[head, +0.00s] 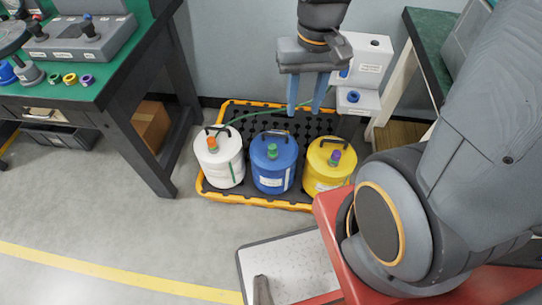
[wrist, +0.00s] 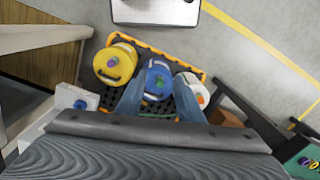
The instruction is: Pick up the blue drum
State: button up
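The blue drum (head: 272,164) stands upright on a black spill pallet with a yellow-orange rim (head: 268,202), between a white drum (head: 220,160) and a yellow drum (head: 327,166). It has a black handle and a green cap on top. My gripper (head: 305,110) is above and behind the blue drum in the head view, its two blue fingers pointing down and apart with nothing between them. In the wrist view the blue drum (wrist: 158,80) shows beyond the fingers, partly covered by the left finger. The yellow drum (wrist: 114,63) is left of it and the white drum (wrist: 190,90) right.
A green-topped workbench (head: 100,65) stands at the left, with its dark leg near the pallet. A white box unit (head: 365,65) is beside my gripper at the right. A light-topped surface (head: 290,268) lies in front of the pallet. Open floor (head: 110,215) is at the left front.

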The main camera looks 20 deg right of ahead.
jog(key=w+a+f+m+y+b, duration=0.1)
jog(key=w+f+m+y+b, duration=0.3)
jog(key=w+f+m, duration=0.7)
jog(key=m+t+b, duration=0.2)
jog(key=m+b, duration=0.4)
jog(key=m, duration=0.4)
send_near(275, 134)
jog(key=shift+x, duration=1.2)
jog(key=shift+w+a+f, duration=0.1)
jog(key=shift+a+f, duration=0.05)
jog(key=shift+f, duration=0.55)
jog(key=shift+b+x, duration=0.6)
jog(key=shift+x, duration=2.85)
grip_shut()
jog(key=shift+w, duration=0.1)
